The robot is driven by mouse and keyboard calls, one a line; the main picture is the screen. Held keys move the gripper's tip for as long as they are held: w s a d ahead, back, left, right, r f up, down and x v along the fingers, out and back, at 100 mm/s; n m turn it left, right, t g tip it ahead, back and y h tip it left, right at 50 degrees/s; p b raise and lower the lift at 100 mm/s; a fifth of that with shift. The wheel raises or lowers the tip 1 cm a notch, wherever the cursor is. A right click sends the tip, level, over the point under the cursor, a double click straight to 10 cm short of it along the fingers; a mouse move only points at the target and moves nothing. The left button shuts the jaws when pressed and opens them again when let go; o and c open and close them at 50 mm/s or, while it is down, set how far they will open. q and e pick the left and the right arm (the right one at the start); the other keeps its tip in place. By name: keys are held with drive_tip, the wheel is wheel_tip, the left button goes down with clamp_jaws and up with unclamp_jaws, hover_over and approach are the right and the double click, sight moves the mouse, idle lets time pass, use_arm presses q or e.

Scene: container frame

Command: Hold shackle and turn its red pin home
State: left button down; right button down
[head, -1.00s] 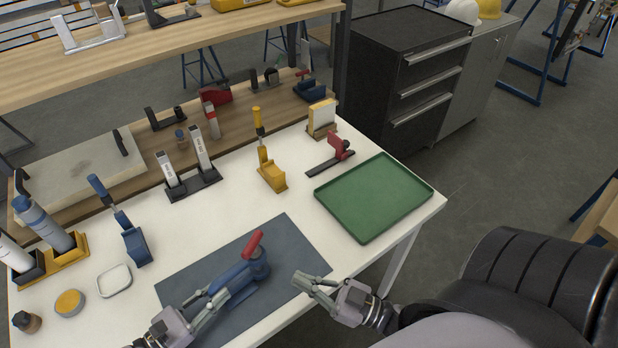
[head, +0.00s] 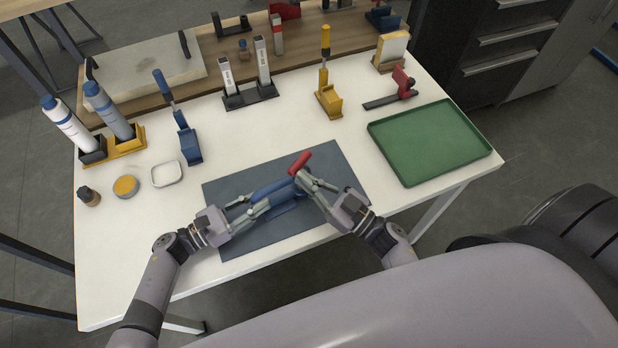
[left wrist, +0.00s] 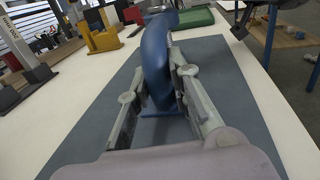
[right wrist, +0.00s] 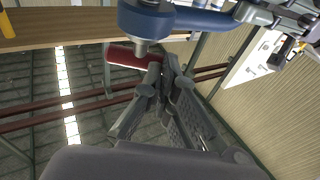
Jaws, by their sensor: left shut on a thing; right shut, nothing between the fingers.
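The blue shackle (head: 262,192) lies on the dark grey mat (head: 235,240). My left gripper (head: 255,206) is shut on its bow; in the left wrist view the blue bow (left wrist: 157,62) sits between the fingers. The red pin handle (head: 300,161) sticks up at the shackle's right end. My right gripper (head: 305,181) is shut and empty, close beside that end. In the right wrist view the red handle (right wrist: 128,57) and the shackle's blue eye (right wrist: 150,18) are close to the closed fingertips (right wrist: 165,75). I cannot tell whether they touch. The pin's threads are hidden.
A green tray (head: 489,150) is at the right. A yellow clamp (head: 329,100), a blue clamp (head: 187,145), a white dish (head: 167,174) and a yellow round tin (head: 126,186) stand around the mat. White table is clear between mat and tray.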

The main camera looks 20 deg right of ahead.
drive_tip(key=shift+a+m+t+h, duration=0.35)
drive_tip(key=shift+m+t+h, duration=0.25)
drive_tip(key=shift+h, duration=0.5)
drive_tip(key=shift+w+a, duration=0.1)
drive_tip(key=shift+a, duration=0.25)
drive_tip(key=shift+w+a+m+t+h, duration=0.2)
drive_tip(key=shift+a+m+h, duration=0.2)
drive_tip(key=shift+h, duration=0.15)
drive_tip(key=shift+w+a+m+t+h, duration=0.15)
drive_tip(key=shift+a+m+t+h, duration=0.1)
drive_tip(key=shift+m+h, duration=0.25)
drive_tip(key=shift+w+a, duration=0.35)
idle(1.9)
